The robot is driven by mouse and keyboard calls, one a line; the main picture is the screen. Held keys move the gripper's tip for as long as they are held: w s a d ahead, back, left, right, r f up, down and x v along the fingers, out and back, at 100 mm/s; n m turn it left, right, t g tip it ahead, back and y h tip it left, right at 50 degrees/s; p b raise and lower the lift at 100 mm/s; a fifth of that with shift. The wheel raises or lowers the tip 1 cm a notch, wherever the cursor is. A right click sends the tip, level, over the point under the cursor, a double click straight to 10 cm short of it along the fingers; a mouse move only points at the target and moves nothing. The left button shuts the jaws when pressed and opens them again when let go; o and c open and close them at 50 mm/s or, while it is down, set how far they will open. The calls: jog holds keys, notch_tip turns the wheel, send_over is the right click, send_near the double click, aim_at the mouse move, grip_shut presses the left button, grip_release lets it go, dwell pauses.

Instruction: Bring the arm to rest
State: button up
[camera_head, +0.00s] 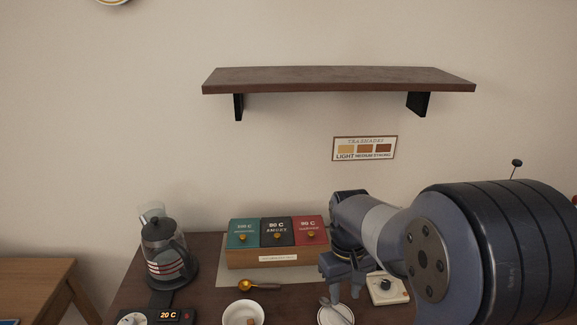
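My arm reaches in from the right side of the head view. My gripper (346,297) points down over the dark wooden table (205,300), near the small white dish (348,313) at the bottom edge. Its two fingers stand apart, and I see nothing held between them. The arm is bent, and its large near link covers much of the right side.
A wooden box (240,257) of green, black and red tea drawers stands behind the gripper. A glass kettle (165,255), a brass scoop (250,286), a white bowl (243,309) and a small square white tray (388,296) are around it. A wall shelf (335,78) hangs above, empty.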

jog(key=f, duration=0.4)
jog(key=s+f, duration=0.1)
jog(key=f, duration=0.2)
jog(key=shift+d, duration=0.1)
jog(key=shift+r+p, duration=1.05)
jog(key=shift+p, duration=0.1)
jog(key=shift+f, duration=0.1)
